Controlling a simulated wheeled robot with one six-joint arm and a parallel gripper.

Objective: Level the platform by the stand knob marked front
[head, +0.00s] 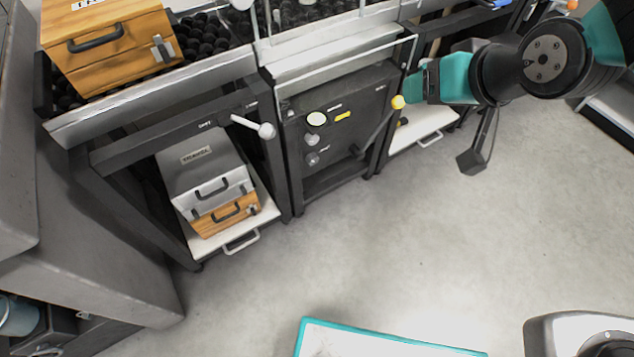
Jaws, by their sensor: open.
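A dark stand (345,105) is at upper centre between two tables. Its front panel has a cream round knob (317,119) and two grey round knobs below it, the middle one (312,139) and the lower one (312,158). Small white labels sit beside them, too small to read, so I cannot tell which is marked front. The platform on top is only partly in view, and its tilt cannot be told. My gripper (408,90) is open, at the stand's right edge near a yellow ball (398,101) on a dark lever. It is well right of the knobs.
A white ball-ended lever (267,131) sticks out left of the stand. A wooden case (105,40) stands on the left table. A grey case (205,165) and a smaller wooden case (225,213) are on its lower shelf. Grey floor (400,250) in front is clear.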

